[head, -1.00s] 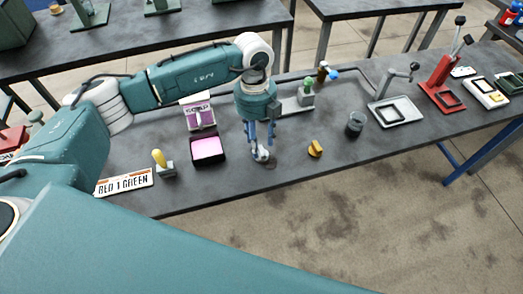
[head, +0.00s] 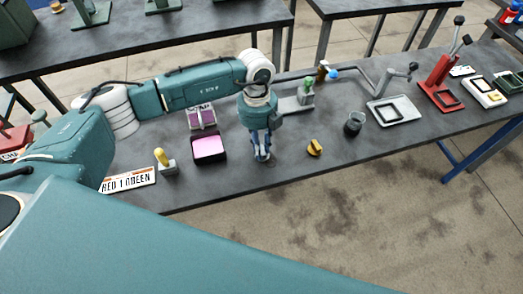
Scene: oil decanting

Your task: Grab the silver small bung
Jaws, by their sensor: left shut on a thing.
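My left gripper (head: 261,156) points straight down just above the grey workbench, near its front edge. Its blue fingers are shut on a small silver-white thing low between the tips, which fits the silver small bung. The fingers hide most of it, so its shape is hard to make out. I cannot tell whether it still touches the bench. My right gripper is not in view.
Left of the gripper are a black tray with a pink pad (head: 209,161), a yellow-handled stamp (head: 161,157) and a number plate (head: 128,181). To its right are a yellow piece (head: 314,148), a dark glass beaker (head: 354,127) and a grey tray (head: 394,111).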

